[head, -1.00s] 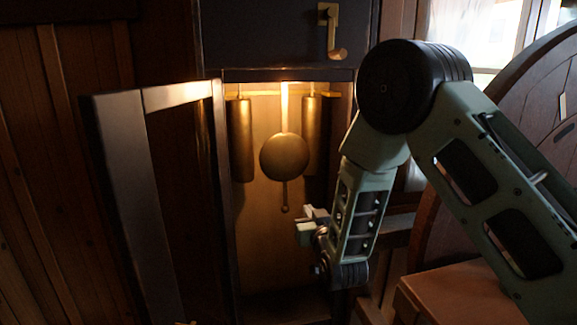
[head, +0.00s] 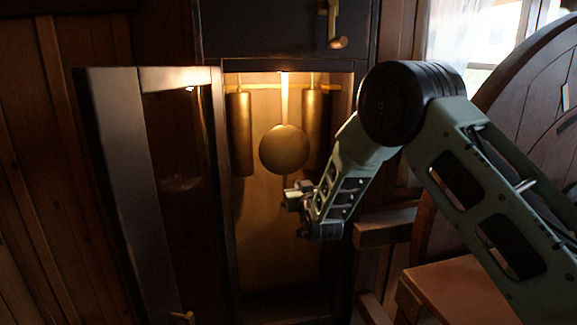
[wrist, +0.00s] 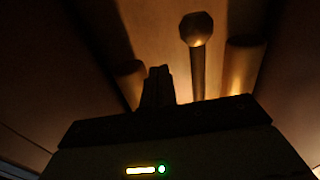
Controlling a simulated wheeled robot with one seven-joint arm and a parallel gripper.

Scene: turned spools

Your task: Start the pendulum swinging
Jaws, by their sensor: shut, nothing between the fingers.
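The pendulum's round brass bob (head: 285,149) hangs on a pale rod inside the lit clock case, between two brass weights. In the wrist view a small faceted knob (wrist: 196,29) on a rod shows ahead of the fingers; this looks like the pendulum's lower tip. My gripper (head: 291,197) is shut and empty, just below the bob in the head view. It covers the lower end of the pendulum there. In the wrist view the closed fingers (wrist: 158,86) point up, left of the rod, with a visible gap. I cannot tell whether the gripper touches the pendulum.
The left weight (head: 239,135) and right weight (head: 313,131) hang close on either side. The case door (head: 127,190) stands open at the left. A brass crank-like handle (head: 334,22) is above. A wooden table (head: 470,290) is at the lower right.

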